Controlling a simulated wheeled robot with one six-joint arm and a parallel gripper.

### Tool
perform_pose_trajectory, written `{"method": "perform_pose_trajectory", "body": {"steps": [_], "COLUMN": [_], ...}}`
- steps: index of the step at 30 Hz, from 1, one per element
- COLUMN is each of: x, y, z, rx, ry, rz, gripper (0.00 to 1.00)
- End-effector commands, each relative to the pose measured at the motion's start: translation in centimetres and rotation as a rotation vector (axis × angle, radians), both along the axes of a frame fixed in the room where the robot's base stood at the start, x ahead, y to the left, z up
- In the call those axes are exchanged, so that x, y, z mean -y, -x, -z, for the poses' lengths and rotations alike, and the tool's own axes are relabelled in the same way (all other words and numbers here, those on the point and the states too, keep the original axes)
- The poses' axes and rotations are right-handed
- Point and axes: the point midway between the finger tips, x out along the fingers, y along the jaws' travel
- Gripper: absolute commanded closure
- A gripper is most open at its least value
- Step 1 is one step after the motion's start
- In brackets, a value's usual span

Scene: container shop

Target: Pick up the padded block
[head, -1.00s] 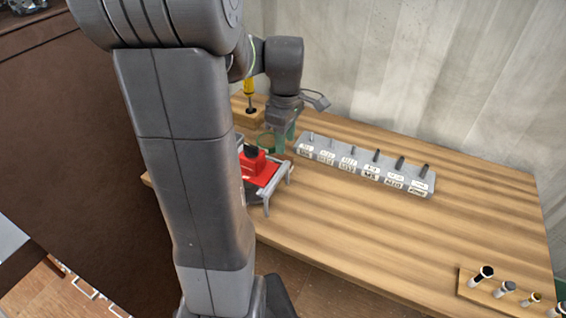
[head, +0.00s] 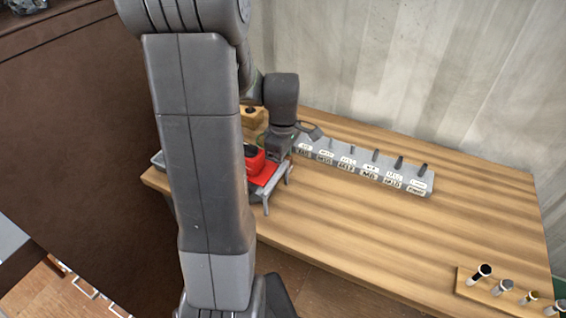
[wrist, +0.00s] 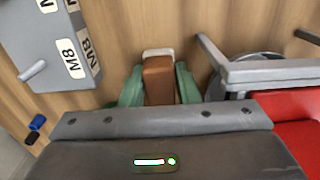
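The padded block (wrist: 158,82) appears in the wrist view as a brown block with a pale end, above bare wood. My gripper (wrist: 159,84) has green fingers, one on each side of the block and very close to it. I cannot tell whether they press on it. In the head view my gripper (head: 281,146) is low over the table, between the red object and the label rack. The block and fingertips are hidden there behind my arm and wrist.
A red object (head: 262,172) on a grey frame (head: 284,171) stands close to my gripper. A grey rack (head: 365,168) with labels and pegs lies to the right, also in the wrist view (wrist: 50,45). A wooden holder (head: 505,290) is at front right.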

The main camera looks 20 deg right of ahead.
Motion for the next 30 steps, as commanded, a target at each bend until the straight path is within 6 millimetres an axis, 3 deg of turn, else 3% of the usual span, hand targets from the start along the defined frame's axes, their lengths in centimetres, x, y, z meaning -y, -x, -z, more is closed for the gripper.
{"method": "perform_pose_trajectory", "body": {"steps": [1, 3, 13, 24, 30], "x": [0.0, 0.0, 0.0, 0.0, 0.0], "y": [0.0, 0.0, 0.0, -0.1, 0.0], "z": [0.0, 0.0, -0.8, -7.7, -9.8], "rx": [0.000, 0.000, 0.002, 0.005, 0.001], "ry": [0.000, 0.000, 0.001, 0.002, 0.002], "rz": [0.000, 0.000, 0.000, 0.001, 0.001], "gripper": [0.84, 0.94, 0.94, 0.94, 0.94]}}
